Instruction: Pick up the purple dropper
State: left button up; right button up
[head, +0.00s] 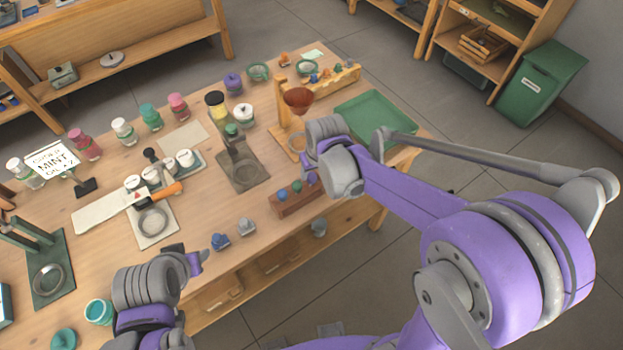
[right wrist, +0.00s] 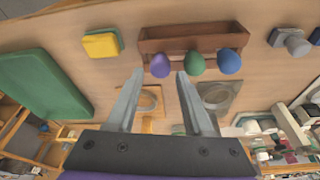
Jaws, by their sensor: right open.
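The purple dropper (right wrist: 160,65) stands in a small brown wooden rack (right wrist: 200,38) in the right wrist view, beside a green dropper (right wrist: 194,63) and a blue dropper (right wrist: 230,62). In the head view the rack (head: 300,203) is near the table's front edge, and the purple bulb (head: 311,178) is at its right end, close to my right wrist. My right gripper (right wrist: 159,73) is open and empty. Its fingertips appear on either side of the purple bulb; contact is not clear. My left gripper (head: 190,259) is at the front edge, its jaws unclear.
A green tray (head: 375,118) lies right of the rack, and a copper-coloured funnel (head: 298,99) on a wooden stand is behind it. A dark plate (head: 243,170) lies to the left. A yellow block (right wrist: 101,44) sits near the rack in the right wrist view.

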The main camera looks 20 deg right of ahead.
aim_at(312, 182)
jog(key=x, duration=0.2)
jog(key=shift+w+f, duration=0.1)
jog(key=shift+f, duration=0.25)
grip_shut()
jog(key=shift+r, duration=0.1)
